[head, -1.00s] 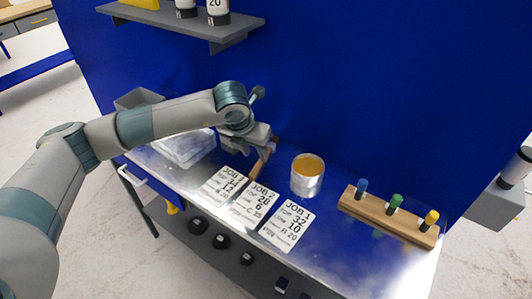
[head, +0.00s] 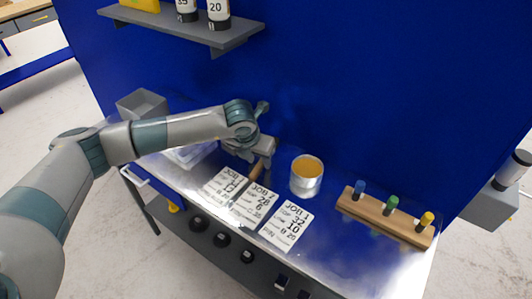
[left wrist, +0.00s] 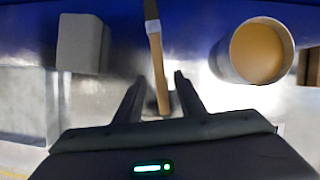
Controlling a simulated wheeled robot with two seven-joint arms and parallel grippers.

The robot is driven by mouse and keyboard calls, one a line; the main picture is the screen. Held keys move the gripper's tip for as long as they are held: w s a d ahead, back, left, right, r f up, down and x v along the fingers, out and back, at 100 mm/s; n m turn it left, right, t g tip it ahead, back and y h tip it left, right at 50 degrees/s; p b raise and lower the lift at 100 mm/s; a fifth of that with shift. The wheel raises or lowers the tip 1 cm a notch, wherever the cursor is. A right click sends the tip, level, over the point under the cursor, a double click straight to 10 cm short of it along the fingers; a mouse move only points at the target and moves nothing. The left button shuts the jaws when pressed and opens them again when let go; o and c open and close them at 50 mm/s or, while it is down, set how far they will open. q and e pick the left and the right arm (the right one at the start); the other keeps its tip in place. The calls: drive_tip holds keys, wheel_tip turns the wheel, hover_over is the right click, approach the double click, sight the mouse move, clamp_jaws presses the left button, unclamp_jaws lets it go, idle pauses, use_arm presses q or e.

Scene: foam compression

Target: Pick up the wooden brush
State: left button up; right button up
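The wooden brush (left wrist: 157,70) shows in the left wrist view as a long light-brown handle with a pale band, running from the top edge down between my fingers. In the head view only a short piece of the brush (head: 257,169) shows below my gripper, near the job cards. My left gripper (left wrist: 158,88) is open, with one dark finger on each side of the handle and gaps visible on both sides. In the head view my left gripper (head: 262,152) is low over the bench and hides much of the brush. My right gripper is in neither view.
A metal can (head: 306,176) with amber contents stands just right of the gripper. Several job cards lie in front. A wooden block (head: 388,216) with coloured pegs is at right. A grey bin (head: 143,104) and a clear tray (head: 185,158) are at left. A blue wall rises behind.

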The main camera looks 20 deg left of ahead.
use_arm(q)
drive_tip(key=shift+f, duration=0.15)
idle(0.3)
clamp_jaws()
drive_tip(key=shift+a, duration=0.1)
